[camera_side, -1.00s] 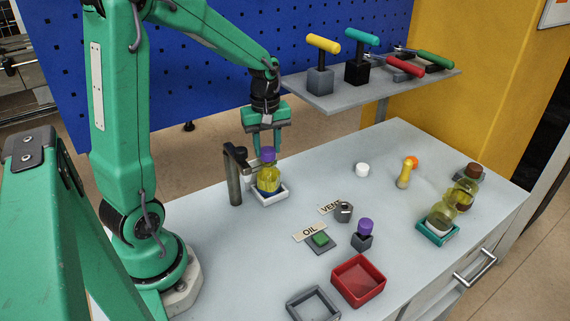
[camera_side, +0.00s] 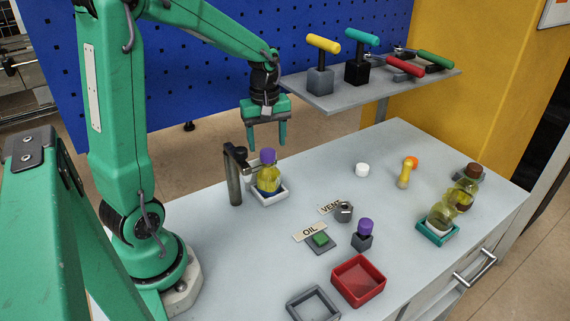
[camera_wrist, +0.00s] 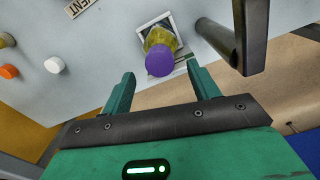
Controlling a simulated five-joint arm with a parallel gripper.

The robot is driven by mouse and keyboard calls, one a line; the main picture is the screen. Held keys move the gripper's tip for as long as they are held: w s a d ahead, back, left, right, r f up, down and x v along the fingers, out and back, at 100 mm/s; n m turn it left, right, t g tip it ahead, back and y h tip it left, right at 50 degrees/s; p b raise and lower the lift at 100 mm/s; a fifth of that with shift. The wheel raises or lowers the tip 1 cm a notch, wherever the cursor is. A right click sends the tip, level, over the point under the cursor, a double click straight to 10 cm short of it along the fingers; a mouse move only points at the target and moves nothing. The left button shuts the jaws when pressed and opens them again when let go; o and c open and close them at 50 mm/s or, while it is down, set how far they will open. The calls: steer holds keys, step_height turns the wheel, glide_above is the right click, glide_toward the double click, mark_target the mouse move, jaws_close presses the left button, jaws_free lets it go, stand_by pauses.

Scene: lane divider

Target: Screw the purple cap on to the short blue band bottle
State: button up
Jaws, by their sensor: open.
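The short blue band bottle (camera_side: 268,184) stands upright in a white square tray (camera_side: 284,194), its body yellow with a blue band low down. A purple cap (camera_side: 268,155) sits on its top; how tightly it is seated I cannot tell. In the wrist view the purple cap (camera_wrist: 160,60) hides much of the bottle (camera_wrist: 161,38).
A dark post with an arm (camera_side: 234,178) stands close left of the bottle. Another purple cap (camera_side: 365,225) sits on a grey block.

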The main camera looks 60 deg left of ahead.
mark_target(268, 151)
steer(key=shift+r, duration=2.75)
steer(key=c, duration=0.4)
steer(key=shift+d+f+m, duration=0.1)
steer(key=shift+f+m, duration=0.3)
steer(key=shift+m, duration=0.45)
steer(key=shift+f+m, duration=0.4)
steer(key=shift+m, duration=0.45)
steer(key=shift+f, duration=0.15)
steer(key=shift+f, duration=4.4)
